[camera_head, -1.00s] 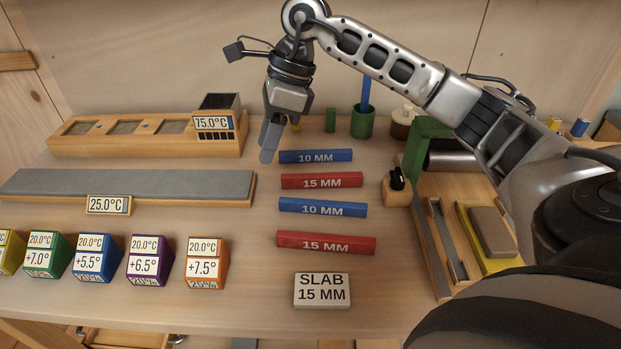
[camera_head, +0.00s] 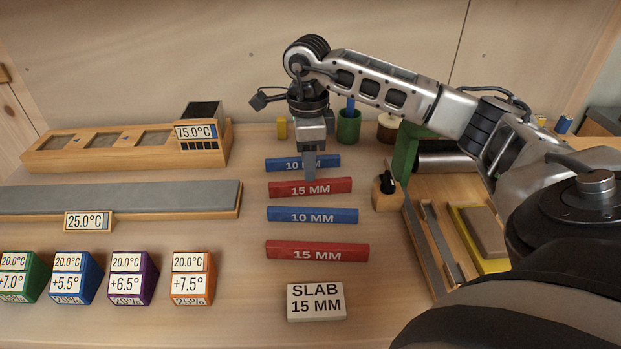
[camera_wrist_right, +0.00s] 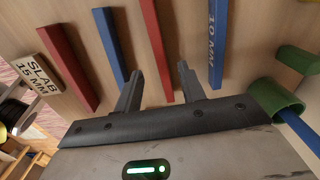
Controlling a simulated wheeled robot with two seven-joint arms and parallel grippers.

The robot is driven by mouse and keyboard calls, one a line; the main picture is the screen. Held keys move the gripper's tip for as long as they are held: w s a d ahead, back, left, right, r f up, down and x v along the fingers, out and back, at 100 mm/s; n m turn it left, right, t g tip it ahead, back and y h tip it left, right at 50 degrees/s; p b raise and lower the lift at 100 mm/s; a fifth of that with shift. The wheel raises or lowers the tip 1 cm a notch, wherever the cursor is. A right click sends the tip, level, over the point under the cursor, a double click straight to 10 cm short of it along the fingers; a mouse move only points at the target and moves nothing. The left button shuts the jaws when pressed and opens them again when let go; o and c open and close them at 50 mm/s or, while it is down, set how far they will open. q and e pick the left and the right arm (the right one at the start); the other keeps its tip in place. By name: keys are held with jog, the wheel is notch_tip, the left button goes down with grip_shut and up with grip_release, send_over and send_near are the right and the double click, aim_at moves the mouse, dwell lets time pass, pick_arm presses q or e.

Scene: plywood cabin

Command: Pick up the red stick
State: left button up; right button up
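Two red sticks marked 15 MM lie on the table, alternating with two blue sticks marked 10 MM. The farther red stick (camera_head: 335,186) lies under my right gripper (camera_head: 309,174); the nearer red stick (camera_head: 317,252) lies closer to me. In the right wrist view, my right gripper (camera_wrist_right: 160,79) is open and empty, its fingers pointing down on either side of the line of the farther red stick (camera_wrist_right: 157,48). The fingers hide part of the farther blue stick (camera_head: 332,163) in the head view. My left gripper is not in view.
The nearer blue stick (camera_head: 335,215) lies between the red ones. A SLAB 15 MM block (camera_head: 316,301) is in front. A green cup (camera_head: 349,127) stands behind, and a small wooden block with a black knob (camera_head: 386,192) to the right. Several coloured cubes stand at left.

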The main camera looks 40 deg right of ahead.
aim_at(311, 188)
notch_tip(311, 188, down, 5)
jog(key=shift+f, duration=0.1)
grip_shut()
jog(key=shift+w+r, duration=0.1)
jog(key=shift+r, duration=0.1)
